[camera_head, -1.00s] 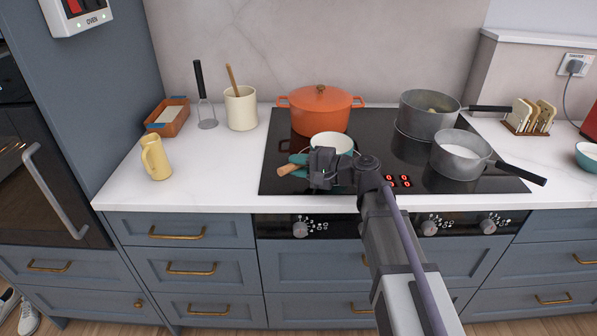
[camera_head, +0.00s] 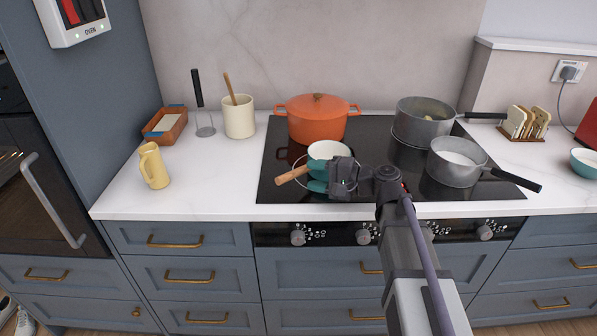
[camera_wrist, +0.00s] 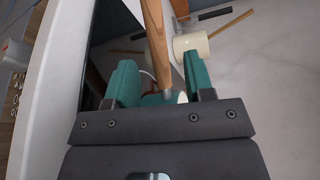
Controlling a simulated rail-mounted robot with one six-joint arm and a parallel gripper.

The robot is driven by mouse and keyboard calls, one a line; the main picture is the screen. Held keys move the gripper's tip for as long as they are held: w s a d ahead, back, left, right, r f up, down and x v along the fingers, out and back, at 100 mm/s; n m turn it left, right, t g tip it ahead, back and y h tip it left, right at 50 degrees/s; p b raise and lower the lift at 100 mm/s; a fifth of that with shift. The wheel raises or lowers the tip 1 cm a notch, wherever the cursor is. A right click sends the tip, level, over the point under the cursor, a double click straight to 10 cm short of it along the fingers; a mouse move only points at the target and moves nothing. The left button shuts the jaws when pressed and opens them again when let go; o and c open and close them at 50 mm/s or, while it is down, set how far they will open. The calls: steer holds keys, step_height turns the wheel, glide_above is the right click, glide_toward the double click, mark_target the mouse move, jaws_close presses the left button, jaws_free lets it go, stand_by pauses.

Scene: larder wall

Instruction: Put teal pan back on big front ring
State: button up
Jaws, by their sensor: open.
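The teal pan (camera_head: 329,149) shows its cream inside and stands on the front left of the black hob. Its wooden handle (camera_head: 292,175) points left and toward the front. A thin ring outline (camera_head: 297,160) shows on the glass around the pan's left side; my gripper hides part of it, and I cannot tell if the pan is centred. My gripper (camera_head: 315,177) is low at the pan's front, its teal fingers apart. In the wrist view the handle (camera_wrist: 154,40) runs between the open fingers (camera_wrist: 160,72) with gaps beside it.
An orange casserole (camera_head: 317,120) stands behind the pan. Two grey pots (camera_head: 424,122) (camera_head: 457,165) occupy the right of the hob. A yellow jug (camera_head: 154,167), a cream utensil crock (camera_head: 239,118) and a terracotta tray (camera_head: 165,127) stand left. The counter between jug and hob is clear.

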steer(key=v, duration=0.6)
steer(key=shift+d+r+p, duration=0.1)
steer(key=shift+d+p, duration=0.15)
steer(key=shift+p, duration=0.05)
steer(key=shift+s+a, duration=0.1)
steer(key=shift+s, duration=0.1)
steer(key=s+d+f+n+g+h+p, duration=0.2)
steer(key=s+d+f+n+h+p, duration=0.1)
steer(key=s+h, duration=0.4)
steer(key=s+d+f+n+g+h+p, duration=0.2)
steer(key=s+d+g+h+p, duration=0.1)
steer(key=s+d+h+p, duration=0.3)
steer(key=s+h, duration=0.2)
steer(key=shift+d+f+n+h, duration=0.2)
steer(key=shift+f+n+h, duration=0.15)
steer(key=shift+n+h, duration=0.05)
